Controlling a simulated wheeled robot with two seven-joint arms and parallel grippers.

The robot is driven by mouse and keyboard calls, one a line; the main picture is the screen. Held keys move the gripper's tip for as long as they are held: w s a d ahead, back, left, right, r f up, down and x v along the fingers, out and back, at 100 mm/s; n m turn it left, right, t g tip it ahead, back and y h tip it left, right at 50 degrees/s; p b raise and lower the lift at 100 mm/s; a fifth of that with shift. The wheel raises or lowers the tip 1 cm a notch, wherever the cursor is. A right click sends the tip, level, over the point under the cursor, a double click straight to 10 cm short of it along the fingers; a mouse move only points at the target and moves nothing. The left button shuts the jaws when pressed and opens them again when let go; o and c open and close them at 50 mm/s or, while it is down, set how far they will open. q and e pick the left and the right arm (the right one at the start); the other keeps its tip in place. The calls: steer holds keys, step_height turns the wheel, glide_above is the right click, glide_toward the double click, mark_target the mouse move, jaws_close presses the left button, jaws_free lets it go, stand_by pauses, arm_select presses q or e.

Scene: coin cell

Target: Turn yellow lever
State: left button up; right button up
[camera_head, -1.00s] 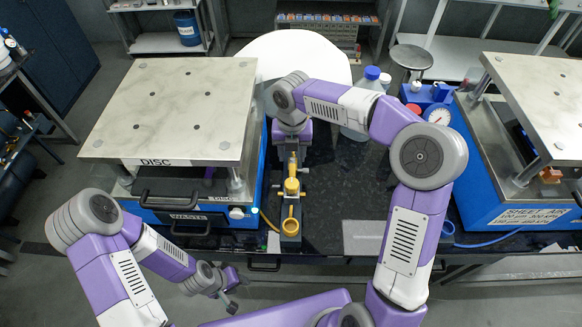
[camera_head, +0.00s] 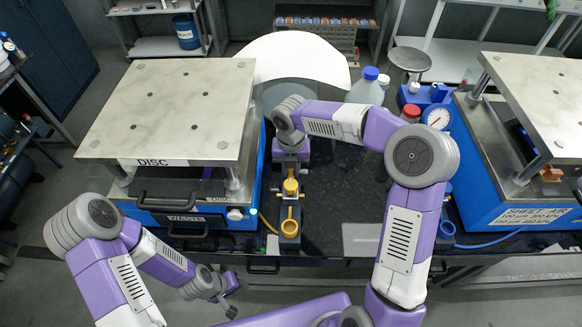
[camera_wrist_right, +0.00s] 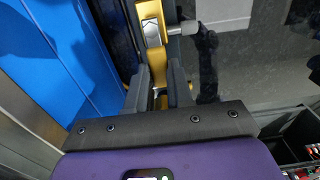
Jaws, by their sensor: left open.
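A yellow lever fixture (camera_head: 290,213) with a ring-shaped front part stands on a narrow dark base on the bench, just right of the left press. My right gripper (camera_head: 291,171) points down over the far end of this fixture. In the right wrist view, the yellow part (camera_wrist_right: 151,20) with a bright metal plate runs up from between my right fingers (camera_wrist_right: 158,80). The fingers stand apart on either side of it; I cannot tell whether they touch it. My left gripper (camera_head: 228,298) hangs low in front of the bench, open and away from the fixture.
The left press (camera_head: 170,110) stands close beside the fixture, and the right press (camera_head: 510,190) is at the far right. Bottles (camera_head: 366,88) and a blue unit with a gauge (camera_head: 437,117) stand behind my right arm. Dark bench top (camera_head: 345,190) is clear right of the fixture.

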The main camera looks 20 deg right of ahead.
jaws_close()
steer(key=m, duration=0.1)
steer(key=a+m+p, duration=0.1)
steer(key=shift+w+r+m, duration=0.1)
steer(key=shift+w+m, duration=0.15)
steer(key=shift+m, duration=0.15)
steer(key=m, duration=0.1)
steer(key=a+m+p, duration=0.1)
steer(key=shift+w+m, duration=0.3)
steer(key=shift+w+a+m+p, duration=0.15)
steer(key=shift+w+m+p, duration=0.2)
steer(key=shift+m, duration=0.75)
steer(key=shift+w+a+m+p, duration=0.2)
steer(key=shift+w+m, duration=0.2)
steer(key=shift+m, duration=0.7)
steer(key=shift+w+a+m+p, duration=0.15)
steer(key=shift+w+m+p, duration=0.2)
steer(key=shift+m, duration=0.75)
